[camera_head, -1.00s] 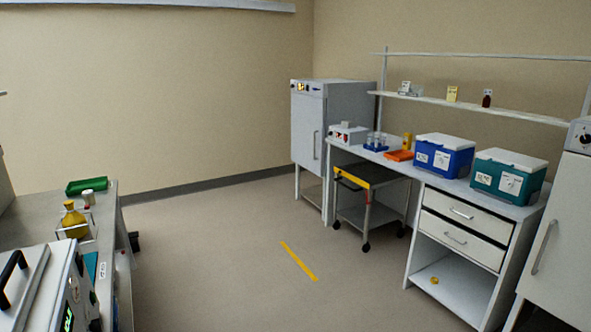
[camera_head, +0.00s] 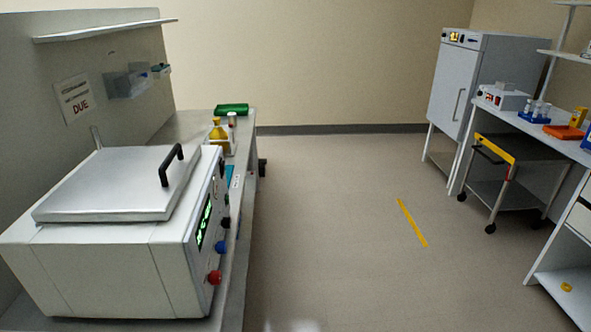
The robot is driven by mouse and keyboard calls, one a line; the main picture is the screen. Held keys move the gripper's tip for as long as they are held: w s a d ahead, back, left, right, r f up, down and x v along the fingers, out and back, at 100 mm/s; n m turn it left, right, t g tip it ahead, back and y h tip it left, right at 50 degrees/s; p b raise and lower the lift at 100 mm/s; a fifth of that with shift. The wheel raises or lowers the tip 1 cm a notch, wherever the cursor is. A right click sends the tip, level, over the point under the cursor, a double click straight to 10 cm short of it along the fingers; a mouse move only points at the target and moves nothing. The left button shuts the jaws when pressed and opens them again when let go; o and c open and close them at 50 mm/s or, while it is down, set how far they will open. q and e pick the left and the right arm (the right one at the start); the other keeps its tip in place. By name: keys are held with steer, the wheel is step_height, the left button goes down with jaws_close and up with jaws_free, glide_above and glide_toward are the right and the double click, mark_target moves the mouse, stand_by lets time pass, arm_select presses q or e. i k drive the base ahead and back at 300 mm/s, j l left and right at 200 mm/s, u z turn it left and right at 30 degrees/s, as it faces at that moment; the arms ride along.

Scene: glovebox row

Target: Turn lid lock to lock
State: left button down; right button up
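A white bench-top machine (camera_head: 95,262) stands on the left bench. Its flat metal lid (camera_head: 117,187) lies closed on top, with a black handle (camera_head: 171,166) standing up at the right end. The front panel faces right and has a lit green display (camera_head: 204,221), a red knob (camera_head: 214,277), a blue knob (camera_head: 221,247) and dark knobs above them. I cannot tell which of these is the lid lock or how it is set. Neither of my grippers is in view.
Behind the machine, a yellow bottle (camera_head: 218,133) and a green tray (camera_head: 232,109) are on the left bench (camera_head: 185,125). Open floor (camera_head: 335,220) with a yellow stripe (camera_head: 411,222) lies right of it. A cart (camera_head: 497,190) and a tall cabinet (camera_head: 455,95) stand at the right.

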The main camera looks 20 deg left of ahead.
mark_target(215, 278)
steer(key=u, duration=1.3)
steer(key=i+l+u, duration=0.1)
steer(key=l+u, duration=0.2)
steer(key=u, duration=0.2)
steer(key=i+l+u, duration=0.1)
steer(key=l+u, duration=0.25)
steer(key=j, duration=0.1)
